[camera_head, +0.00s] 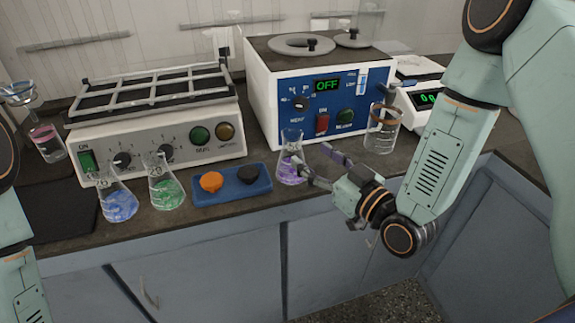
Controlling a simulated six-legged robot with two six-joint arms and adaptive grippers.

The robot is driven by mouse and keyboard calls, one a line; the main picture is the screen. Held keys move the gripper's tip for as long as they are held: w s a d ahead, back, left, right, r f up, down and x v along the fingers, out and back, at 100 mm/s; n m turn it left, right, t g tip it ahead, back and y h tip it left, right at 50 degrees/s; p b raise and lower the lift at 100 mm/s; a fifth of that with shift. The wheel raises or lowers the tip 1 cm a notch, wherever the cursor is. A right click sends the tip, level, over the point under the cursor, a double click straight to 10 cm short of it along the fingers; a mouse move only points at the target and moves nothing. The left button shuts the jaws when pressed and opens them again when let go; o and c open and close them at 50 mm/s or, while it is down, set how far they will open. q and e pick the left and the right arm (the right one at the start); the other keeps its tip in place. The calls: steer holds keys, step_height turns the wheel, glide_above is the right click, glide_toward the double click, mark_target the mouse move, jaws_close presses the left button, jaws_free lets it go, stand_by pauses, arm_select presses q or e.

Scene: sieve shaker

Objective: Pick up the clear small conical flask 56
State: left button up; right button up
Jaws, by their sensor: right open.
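A small clear conical flask (291,163) with purple liquid stands upright near the bench's front edge, in front of the blue-fronted device. Two similar conical flasks stand further left, one with blue liquid (118,202) and one with green liquid (165,188). I cannot read a number 56 on any of them. My right gripper (314,161) is open and empty, just to the right of the purple flask, with its fingers pointing at it. One finger overlaps the flask's right edge in the picture, and I cannot tell whether it touches. My left gripper is out of view.
A blue tray (205,200) with an orange and a black stopper lies left of the purple flask. A shaker (200,138) and a blue-fronted device (262,95) stand behind. A beaker (382,135) stands behind my right gripper, near a scale (420,100).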

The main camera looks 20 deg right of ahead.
mark_target(297, 149)
steer(key=shift+x, duration=1.25)
steer(key=x, duration=0.1)
steer(key=b+x, duration=0.1)
steer(key=x, duration=0.1)
steer(key=shift+w+a, duration=0.15)
steer(key=shift+a, duration=0.25)
steer(key=shift+w+a+f, duration=0.1)
steer(key=shift+w+a, duration=0.05)
steer(key=shift+w, duration=0.4)
steer(key=shift+s, duration=0.15)
steer(key=shift+c, duration=1.2)
jaws_close()
